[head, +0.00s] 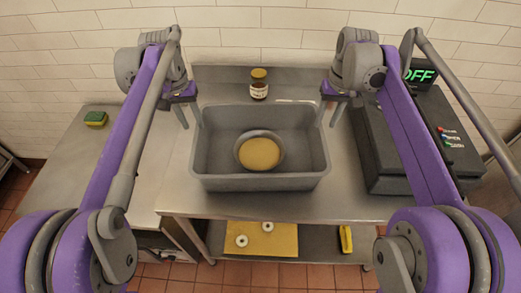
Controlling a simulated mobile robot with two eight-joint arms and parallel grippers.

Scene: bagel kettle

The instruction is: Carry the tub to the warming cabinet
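The grey tub (262,184) stands on the steel table, with a round grey bowl (281,148) of tan contents (259,154) inside it. My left gripper (190,116) is at the tub's left rim, fingers pointing down and apart. My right gripper (331,113) is at the tub's right rim, fingers also apart. I cannot tell whether the fingers touch the rims. A dark box (400,150) with a green "OFF" display (419,75) stands to the right; I cannot tell whether it is the warming cabinet. My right arm hides part of it.
A green and yellow sponge (95,118) lies on the left counter. Below the steel table (250,205), a tan board (280,240) holds two white rings, and a yellow object (346,239) lies beside it.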

